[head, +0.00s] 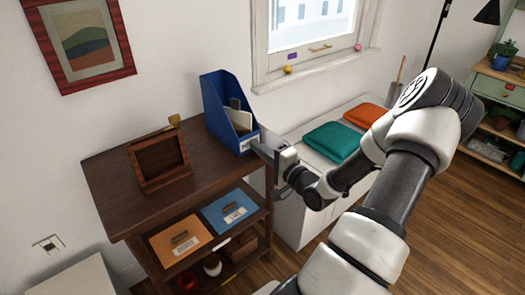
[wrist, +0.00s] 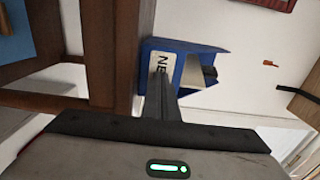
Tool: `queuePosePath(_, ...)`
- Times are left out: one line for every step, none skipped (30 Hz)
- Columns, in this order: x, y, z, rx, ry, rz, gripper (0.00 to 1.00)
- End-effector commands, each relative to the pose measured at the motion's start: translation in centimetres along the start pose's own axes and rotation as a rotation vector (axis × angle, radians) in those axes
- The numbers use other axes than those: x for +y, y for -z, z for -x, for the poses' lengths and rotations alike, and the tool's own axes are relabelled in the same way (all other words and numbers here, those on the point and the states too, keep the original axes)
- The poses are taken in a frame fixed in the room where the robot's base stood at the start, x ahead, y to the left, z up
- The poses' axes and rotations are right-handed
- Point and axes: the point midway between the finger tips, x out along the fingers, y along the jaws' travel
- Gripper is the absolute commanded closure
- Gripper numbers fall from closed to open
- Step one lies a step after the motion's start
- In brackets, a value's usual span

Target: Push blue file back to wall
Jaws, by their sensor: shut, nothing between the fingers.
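The blue file (head: 216,104) is an upright magazine holder on the right end of the dark wooden shelf unit's top (head: 120,165). Papers or booklets show inside it, and a white label is on its front. Behind it is the white wall (head: 178,45). My gripper (head: 259,146) is shut and empty, with its fingertips at the lower front of the file by the label. In the wrist view, the fingers (wrist: 163,82) overlap the label of the blue file (wrist: 188,62). I cannot tell for sure whether they touch it.
A wooden frame or box (head: 158,162) stands left of the file, with a small brass-coloured object (head: 174,121) behind it. A white bench (head: 300,215) with teal (head: 331,141) and orange (head: 365,115) cushions is to the right.

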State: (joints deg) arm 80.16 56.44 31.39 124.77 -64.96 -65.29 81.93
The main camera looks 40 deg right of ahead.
Motion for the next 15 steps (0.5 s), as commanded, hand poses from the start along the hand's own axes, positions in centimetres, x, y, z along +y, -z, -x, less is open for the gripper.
queuePosePath(0.0, -0.1, -0.4, -0.001, 0.001, 0.001, 1.00)
queuePosePath(0.0, -0.1, -0.6, -0.001, 0.001, 0.001, 1.00)
queuePosePath(0.0, -0.1, -0.9, -0.001, 0.001, 0.000, 1.00)
queuePosePath(0.0, -0.1, -1.1, -0.001, 0.001, 0.000, 1.00)
queuePosePath(0.0, -0.1, -1.4, -0.001, 0.001, -0.001, 1.00)
queuePosePath(0.0, -0.2, -1.6, -0.002, 0.001, -0.001, 1.00)
queuePosePath(0.0, -0.2, -1.9, -0.002, 0.001, 0.000, 1.00)
queuePosePath(0.0, -0.2, -2.0, -0.002, 0.001, 0.000, 1.00)
queuePosePath(0.0, -0.1, -2.3, -0.001, 0.001, 0.000, 1.00)
queuePosePath(0.0, -0.1, -2.5, -0.001, 0.001, 0.000, 1.00)
queuePosePath(0.0, -0.1, -2.7, -0.001, 0.000, 0.000, 1.00)
queuePosePath(0.0, -0.2, -3.0, -0.001, 0.000, -0.001, 1.00)
queuePosePath(0.0, -0.2, -3.2, -0.002, 0.001, -0.001, 1.00)
queuePosePath(0.0, -0.2, -3.4, -0.002, 0.001, 0.000, 1.00)
queuePosePath(0.0, -0.2, -3.7, -0.002, 0.001, 0.000, 1.00)
